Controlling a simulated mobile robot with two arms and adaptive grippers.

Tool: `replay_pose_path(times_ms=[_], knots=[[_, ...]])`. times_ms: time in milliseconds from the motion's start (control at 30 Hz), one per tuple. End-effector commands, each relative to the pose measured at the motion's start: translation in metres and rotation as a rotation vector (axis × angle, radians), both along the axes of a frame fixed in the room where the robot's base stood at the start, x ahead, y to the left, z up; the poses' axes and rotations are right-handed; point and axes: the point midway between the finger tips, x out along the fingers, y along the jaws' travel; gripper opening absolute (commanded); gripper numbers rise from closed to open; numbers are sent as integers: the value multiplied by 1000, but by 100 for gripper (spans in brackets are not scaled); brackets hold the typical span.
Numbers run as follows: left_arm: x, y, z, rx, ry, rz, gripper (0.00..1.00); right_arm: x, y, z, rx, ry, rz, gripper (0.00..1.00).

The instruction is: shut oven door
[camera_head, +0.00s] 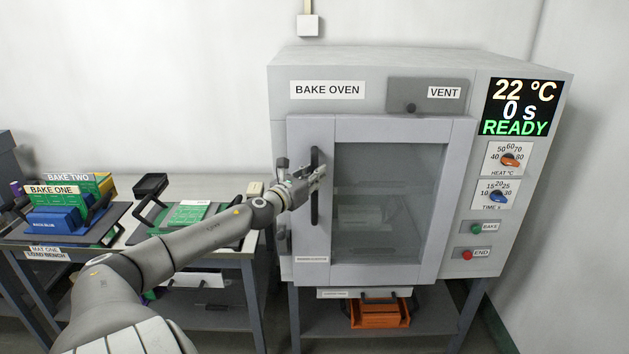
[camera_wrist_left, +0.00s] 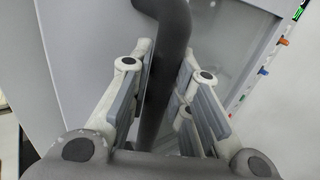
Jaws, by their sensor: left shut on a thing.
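The oven door (camera_head: 455,150) is a grey frame with a glass window, on the front of the bake oven (camera_head: 420,62). In the head view it looks closed or nearly so; I cannot tell whether a small gap is left. Its black vertical handle (camera_head: 315,208) is at the door's left side. My left gripper (camera_head: 318,174) is at the upper part of the handle, shut on it. In the left wrist view the dark handle bar (camera_wrist_left: 165,70) runs between the two fingers. My right gripper is not in view.
A display (camera_head: 522,107) reads 22 °C, 0 s, READY. Dials and buttons sit below it. A low bench (camera_head: 225,254) with mats and green and blue boards stands at the left. An orange crate (camera_head: 380,313) is on the shelf under the oven.

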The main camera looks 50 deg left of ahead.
Motion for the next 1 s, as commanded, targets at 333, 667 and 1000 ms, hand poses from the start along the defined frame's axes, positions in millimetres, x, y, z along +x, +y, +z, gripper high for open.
replay_pose_path(times_ms=[333,667,1000], knots=[[1,7,7,5,-10,14,0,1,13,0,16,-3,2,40],[1,6,7,5,-9,12,41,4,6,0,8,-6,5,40],[0,4,3,3,-4,8,41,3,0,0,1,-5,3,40]])
